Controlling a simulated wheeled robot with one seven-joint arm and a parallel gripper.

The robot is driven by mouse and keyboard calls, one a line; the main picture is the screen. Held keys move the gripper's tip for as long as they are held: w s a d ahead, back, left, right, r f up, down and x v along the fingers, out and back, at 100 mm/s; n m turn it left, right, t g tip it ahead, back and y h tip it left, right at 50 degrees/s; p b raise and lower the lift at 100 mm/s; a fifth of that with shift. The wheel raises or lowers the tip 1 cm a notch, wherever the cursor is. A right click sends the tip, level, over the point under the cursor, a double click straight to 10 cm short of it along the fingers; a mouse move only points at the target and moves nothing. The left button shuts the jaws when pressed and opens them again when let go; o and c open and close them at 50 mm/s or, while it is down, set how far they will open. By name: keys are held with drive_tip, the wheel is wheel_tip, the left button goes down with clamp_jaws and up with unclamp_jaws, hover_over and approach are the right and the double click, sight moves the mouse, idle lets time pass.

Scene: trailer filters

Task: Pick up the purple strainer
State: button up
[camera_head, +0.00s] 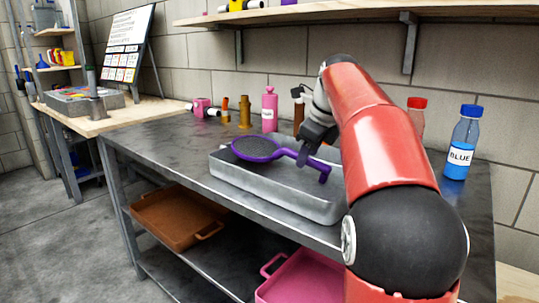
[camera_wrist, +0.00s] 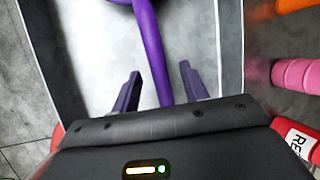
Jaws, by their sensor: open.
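The purple strainer (camera_head: 281,153) lies across the grey tray (camera_head: 272,193) on the metal table, its round mesh bowl to the left and its handle to the right. My gripper (camera_head: 309,157) is over the handle, pointing down. In the wrist view, the strainer's handle (camera_wrist: 150,38) runs down between the two open fingers of my gripper (camera_wrist: 160,72), with a gap visible on each side. The bowl is mostly cut off at the top of that view. I cannot tell how far the fingertips reach below the handle.
A shelf (camera_head: 300,14) runs above. The tabletop (camera_head: 165,137) left of the tray is clear.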

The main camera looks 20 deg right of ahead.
drive_tip(key=shift+x, duration=1.45)
drive_tip(key=shift+a, duration=0.1)
clamp_jaws()
drive_tip(key=shift+r, duration=0.1)
